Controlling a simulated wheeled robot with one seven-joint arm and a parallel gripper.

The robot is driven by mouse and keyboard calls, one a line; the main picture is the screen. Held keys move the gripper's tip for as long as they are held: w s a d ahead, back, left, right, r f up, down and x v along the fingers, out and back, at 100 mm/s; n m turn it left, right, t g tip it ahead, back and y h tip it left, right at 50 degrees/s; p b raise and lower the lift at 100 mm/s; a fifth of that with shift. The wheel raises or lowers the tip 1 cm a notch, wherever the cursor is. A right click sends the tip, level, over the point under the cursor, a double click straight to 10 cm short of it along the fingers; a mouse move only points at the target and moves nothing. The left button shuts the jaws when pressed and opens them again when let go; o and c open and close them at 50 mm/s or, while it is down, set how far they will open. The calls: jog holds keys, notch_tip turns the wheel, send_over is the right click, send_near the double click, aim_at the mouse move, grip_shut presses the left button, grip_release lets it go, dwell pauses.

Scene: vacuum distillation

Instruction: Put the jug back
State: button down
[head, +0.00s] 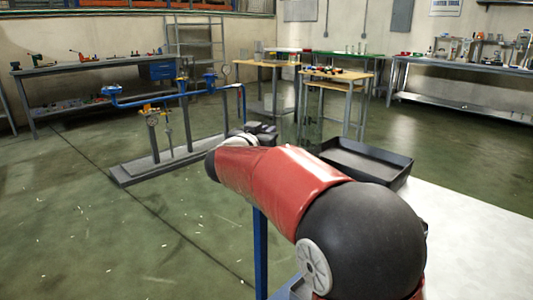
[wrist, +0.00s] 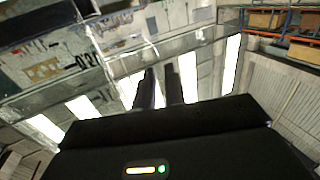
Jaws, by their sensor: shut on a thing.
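My gripper (head: 265,132) is beyond the end of my red and black arm in the head view, held out over the floor side of the white table. In the wrist view its two dark fingers (wrist: 160,88) are close together on a large clear vessel, which I take for the jug (wrist: 212,72). The jug is see-through, with its rim running slantwise across the wrist view. In the head view a faint clear shape, likely the jug (head: 310,122), shows just right of the gripper. Its lower part and contents are hard to make out.
A black shallow tray (head: 385,154) sits at the far left edge of the white table (head: 470,235). A pipe rig with blue pipes (head: 185,95) stands on the floor at left. Wooden-topped tables (head: 335,75) stand behind. Workbenches line the walls.

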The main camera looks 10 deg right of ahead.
jog(key=shift+f+b, duration=0.45)
jog(key=shift+f, duration=2.05)
jog(key=c, duration=1.5)
grip_release()
